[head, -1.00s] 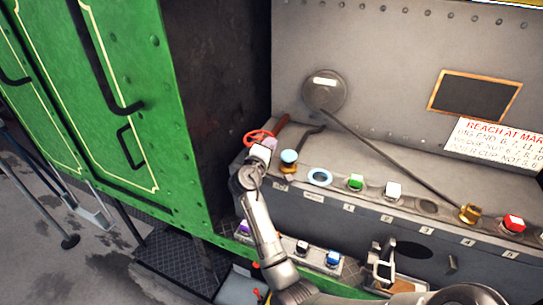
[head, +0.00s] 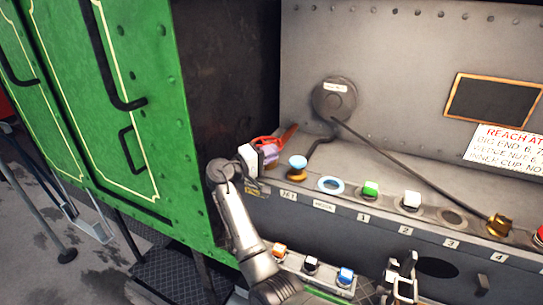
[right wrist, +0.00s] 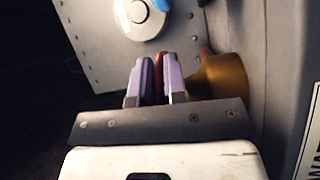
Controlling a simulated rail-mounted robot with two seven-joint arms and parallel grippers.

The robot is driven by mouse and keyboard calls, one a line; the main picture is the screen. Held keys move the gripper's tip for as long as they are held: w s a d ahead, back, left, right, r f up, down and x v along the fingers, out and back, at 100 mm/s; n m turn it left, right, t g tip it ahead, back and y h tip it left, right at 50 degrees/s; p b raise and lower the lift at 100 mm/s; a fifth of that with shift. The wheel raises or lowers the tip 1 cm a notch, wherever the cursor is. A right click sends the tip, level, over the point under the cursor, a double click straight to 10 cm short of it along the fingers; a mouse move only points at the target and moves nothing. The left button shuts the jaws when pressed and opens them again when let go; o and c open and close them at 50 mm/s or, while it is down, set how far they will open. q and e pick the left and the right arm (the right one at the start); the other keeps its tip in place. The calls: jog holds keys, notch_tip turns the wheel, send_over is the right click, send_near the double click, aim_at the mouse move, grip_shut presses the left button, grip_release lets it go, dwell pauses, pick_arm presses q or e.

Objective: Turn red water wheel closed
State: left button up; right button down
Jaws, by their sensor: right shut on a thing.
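The red water wheel (head: 264,141) sits at the left end of the grey shelf, close to the green cabinet. My right gripper (head: 271,153) is at the wheel, its lavender fingers on the near side of the rim. The right wrist view shows both lavender fingers (right wrist: 155,80) shut on a narrow red part of the wheel (right wrist: 158,75). The fingers and white gripper body hide part of the wheel in the head view. My left gripper is not in view.
A blue-topped knob (head: 297,163) and a pale blue ring (head: 330,185) stand right of the wheel. A green cabinet (head: 110,120) rises close on the left. A long rod (head: 410,168) slants across the shelf to a brass fitting (head: 499,225).

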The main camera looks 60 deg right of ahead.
dwell(0.3)
jog(key=c, duration=1.2)
grip_release()
jog(key=shift+r, duration=0.1)
